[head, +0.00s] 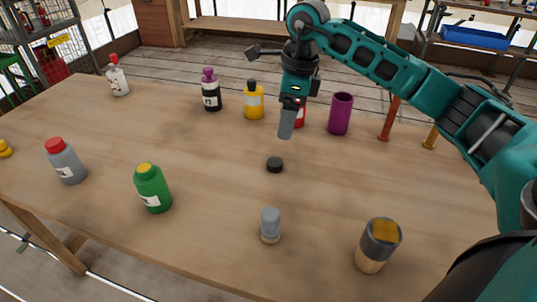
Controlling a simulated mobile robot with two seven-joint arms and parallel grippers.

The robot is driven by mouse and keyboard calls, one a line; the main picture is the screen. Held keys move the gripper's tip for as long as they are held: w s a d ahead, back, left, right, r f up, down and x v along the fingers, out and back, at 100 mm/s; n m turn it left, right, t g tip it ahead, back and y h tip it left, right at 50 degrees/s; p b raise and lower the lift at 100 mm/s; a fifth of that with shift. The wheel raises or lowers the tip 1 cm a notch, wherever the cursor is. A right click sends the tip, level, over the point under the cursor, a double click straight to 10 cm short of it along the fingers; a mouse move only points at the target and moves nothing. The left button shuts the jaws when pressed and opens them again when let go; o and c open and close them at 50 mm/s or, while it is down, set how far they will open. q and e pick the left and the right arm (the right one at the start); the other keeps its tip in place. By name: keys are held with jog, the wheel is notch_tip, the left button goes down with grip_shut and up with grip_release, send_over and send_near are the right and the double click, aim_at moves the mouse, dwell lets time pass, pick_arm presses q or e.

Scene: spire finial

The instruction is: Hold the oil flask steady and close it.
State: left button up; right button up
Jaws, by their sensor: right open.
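A small grey flask-like container (270,224) with a pale base stands upright near the front middle of the table. It looks like the oil flask, but I cannot read a label or see its mouth clearly. A small black round cap (275,165) lies on the table behind it, apart from it. My right gripper (288,122) points down above and beyond the cap. It is open, with nothing visible in its grasp, and touches neither the cap nor the flask. My left gripper is not in view.
Green (152,188) and grey (65,162) bottles stand left. Black (211,91), yellow (254,100) and red (300,114) bottles and a purple cup (340,114) stand behind. Table around the cap is clear.

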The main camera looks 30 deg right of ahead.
jog(key=shift+w+d+r, duration=0.15)
jog(key=shift+d+r, duration=0.1)
jog(key=shift+d, duration=0.25)
send_over(275, 162)
jog(key=d, duration=0.2)
jog(key=f, duration=0.7)
jog(key=shift+s+a+f+b, duration=0.2)
jog(key=shift+s+f+b, duration=0.15)
jog(key=shift+s, duration=0.05)
jog(key=f, duration=0.1)
jog(key=a+f, duration=0.1)
jog(key=f, duration=0.3)
jog(key=shift+w+a, duration=0.2)
jog(key=shift+w, duration=0.2)
